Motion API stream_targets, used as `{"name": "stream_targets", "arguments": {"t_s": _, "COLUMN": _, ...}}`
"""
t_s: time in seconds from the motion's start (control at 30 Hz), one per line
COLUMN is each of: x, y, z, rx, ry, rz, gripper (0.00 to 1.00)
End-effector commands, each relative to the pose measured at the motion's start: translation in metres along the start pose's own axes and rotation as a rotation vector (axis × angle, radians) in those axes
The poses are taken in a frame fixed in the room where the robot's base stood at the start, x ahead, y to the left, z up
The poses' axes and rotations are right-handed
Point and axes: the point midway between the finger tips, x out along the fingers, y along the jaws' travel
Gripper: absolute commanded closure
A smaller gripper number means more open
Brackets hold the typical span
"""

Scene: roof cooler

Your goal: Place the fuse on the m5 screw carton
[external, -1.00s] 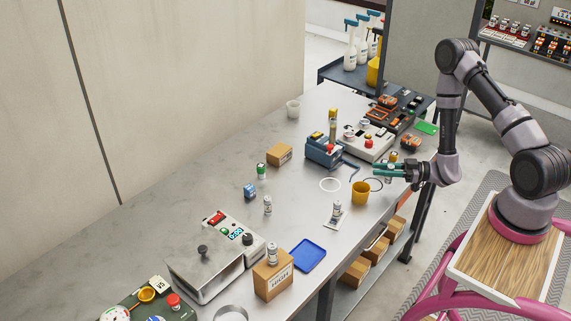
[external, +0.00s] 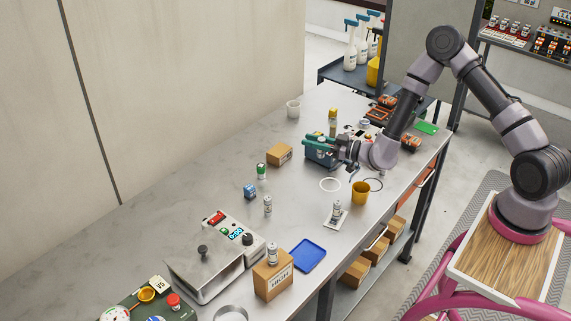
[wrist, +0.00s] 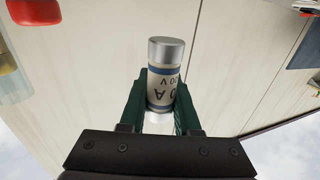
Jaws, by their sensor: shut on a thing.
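The fuse (wrist: 165,75), a cylinder with silver end caps and a white and blue label, stands between the green fingers in the wrist view. My gripper (wrist: 160,108) is shut on it. In the external view my gripper (external: 312,142) is above the back half of the table, by the blue tool box; the fuse is hard to make out there. A small brown carton (external: 279,154) sits left of and below the gripper. A taller brown carton (external: 267,283) with a printed label stands near the front, with a silver-topped cylinder (external: 272,254) on it. I cannot read which is the M5 carton.
A yellow cup (external: 361,193), a white ring (external: 330,185) and a cylinder on a white card (external: 337,211) lie along the right side. Small cylinders (external: 267,206) stand mid-table. A metal-lidded device (external: 205,262) and a blue tray (external: 309,255) are nearer. The left strip is clear.

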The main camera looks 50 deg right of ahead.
Motion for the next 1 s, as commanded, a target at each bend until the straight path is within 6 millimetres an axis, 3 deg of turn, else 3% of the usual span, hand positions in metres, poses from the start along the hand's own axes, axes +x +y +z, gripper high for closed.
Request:
{"name": "stream_targets", "arguments": {"t_s": 0.1, "x": 0.039, "y": -0.001, "z": -0.014, "rx": 0.012, "ry": 0.001, "rz": 0.122, "gripper": 1.0}}
{"name": "stream_targets", "arguments": {"t_s": 0.27, "x": 0.087, "y": 0.007, "z": -0.032, "rx": 0.017, "ry": -0.004, "rz": 0.316, "gripper": 1.0}}
{"name": "stream_targets", "arguments": {"t_s": 0.5, "x": 0.144, "y": 0.048, "z": -0.045, "rx": 0.013, "ry": -0.009, "rz": 0.641, "gripper": 1.0}}
{"name": "stream_targets", "arguments": {"t_s": 0.73, "x": 0.167, "y": 0.093, "z": -0.031, "rx": 0.001, "ry": -0.006, "rz": 0.849, "gripper": 1.0}}
{"name": "stream_targets", "arguments": {"t_s": 0.87, "x": 0.17, "y": 0.105, "z": -0.021, "rx": 0.0, "ry": -0.004, "rz": 0.896, "gripper": 1.0}}
{"name": "stream_targets", "arguments": {"t_s": 1.0, "x": 0.171, "y": 0.109, "z": 0.001, "rx": -0.004, "ry": -0.003, "rz": 0.908, "gripper": 1.0}}
